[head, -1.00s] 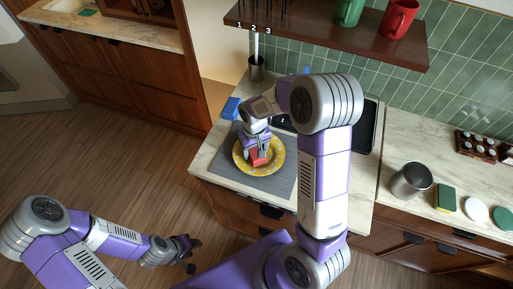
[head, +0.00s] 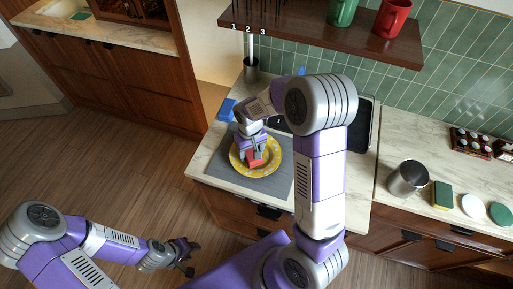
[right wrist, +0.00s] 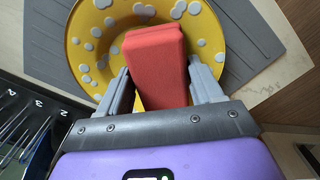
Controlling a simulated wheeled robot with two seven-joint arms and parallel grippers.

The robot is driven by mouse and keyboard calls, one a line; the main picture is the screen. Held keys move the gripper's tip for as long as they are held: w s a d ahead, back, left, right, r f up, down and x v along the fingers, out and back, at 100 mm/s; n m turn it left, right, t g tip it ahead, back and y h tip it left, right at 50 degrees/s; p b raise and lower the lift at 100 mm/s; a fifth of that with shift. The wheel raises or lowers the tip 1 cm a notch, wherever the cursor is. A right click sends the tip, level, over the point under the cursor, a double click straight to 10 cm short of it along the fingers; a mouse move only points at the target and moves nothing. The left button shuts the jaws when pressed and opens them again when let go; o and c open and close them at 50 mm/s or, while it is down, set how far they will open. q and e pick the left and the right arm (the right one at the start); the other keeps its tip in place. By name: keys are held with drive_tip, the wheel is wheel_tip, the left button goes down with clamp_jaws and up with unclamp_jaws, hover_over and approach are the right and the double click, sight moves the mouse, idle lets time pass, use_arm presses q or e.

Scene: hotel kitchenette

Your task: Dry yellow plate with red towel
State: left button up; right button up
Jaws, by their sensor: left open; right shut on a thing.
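The yellow plate (head: 275,155) with pale spots lies on a grey mat (head: 283,185) on the counter. The red towel (head: 253,160) is a folded block at the plate's middle. My right gripper (head: 254,153) is over the plate and shut on the towel. In the right wrist view the towel (right wrist: 155,52) stands between the two fingers (right wrist: 160,82), over the yellow plate (right wrist: 225,25); whether it presses on the plate is hard to tell. My left gripper (head: 189,258) is open and empty, low over the floor, away from the counter.
A blue item (head: 227,109) lies at the mat's back left corner. A utensil holder (head: 251,68) stands behind. A metal cup (head: 408,178), a sponge (head: 442,195) and round discs (head: 472,206) are on the right counter. A shelf with mugs (head: 391,17) hangs above.

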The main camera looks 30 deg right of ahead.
drive_tip(key=shift+s+d+r, duration=0.1)
drive_tip(key=shift+s+d, duration=0.05)
drive_tip(key=shift+d, duration=1.85)
drive_tip(key=shift+r, duration=0.15)
wheel_tip(320, 180, up, 8)
drive_tip(key=p, duration=0.6)
drive_tip(key=shift+p, duration=0.35)
drive_tip(key=shift+r, duration=0.1)
drive_tip(key=shift+a+p, duration=0.9)
drive_tip(key=shift+a, duration=0.25)
wheel_tip(320, 180, down, 8)
drive_tip(key=b, duration=0.6)
drive_tip(key=shift+f+b, duration=0.2)
drive_tip(key=shift+b, duration=0.1)
